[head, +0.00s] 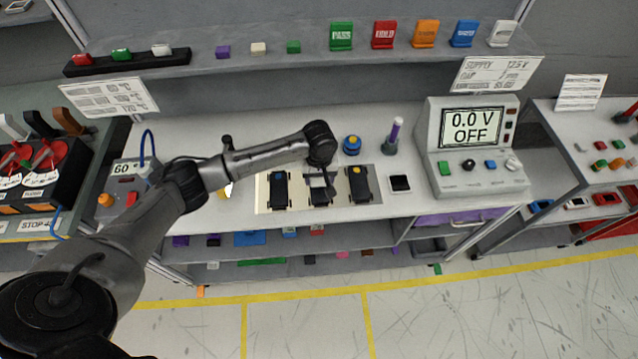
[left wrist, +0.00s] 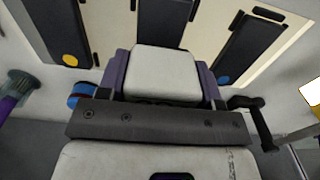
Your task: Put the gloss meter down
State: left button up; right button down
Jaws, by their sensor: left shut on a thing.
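My left gripper (head: 320,188) reaches down over the pale mat (head: 263,193) on the bench. In the left wrist view, the gripper (left wrist: 160,92) is shut on a pale, flat-topped block, which I take to be the gloss meter (left wrist: 166,66). In the head view the gloss meter (head: 318,198) shows as a small light patch under the gripper, above or on the middle dark panel (left wrist: 162,22). I cannot tell whether it touches the panel. My right gripper is not in view.
Dark panels with a blue dot (head: 279,191) and a yellow dot (head: 360,184) flank the middle one. Behind stand a blue round item (head: 351,145) and a purple-topped tool (head: 393,135). A power supply (head: 472,150) stands right, a black-topped item (head: 400,184) nearer.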

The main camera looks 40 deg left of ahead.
aim_at(319, 189)
pick_arm(q)
jog(key=shift+f, duration=2)
jog(key=o, duration=1)
jog(key=shift+f, duration=0.15)
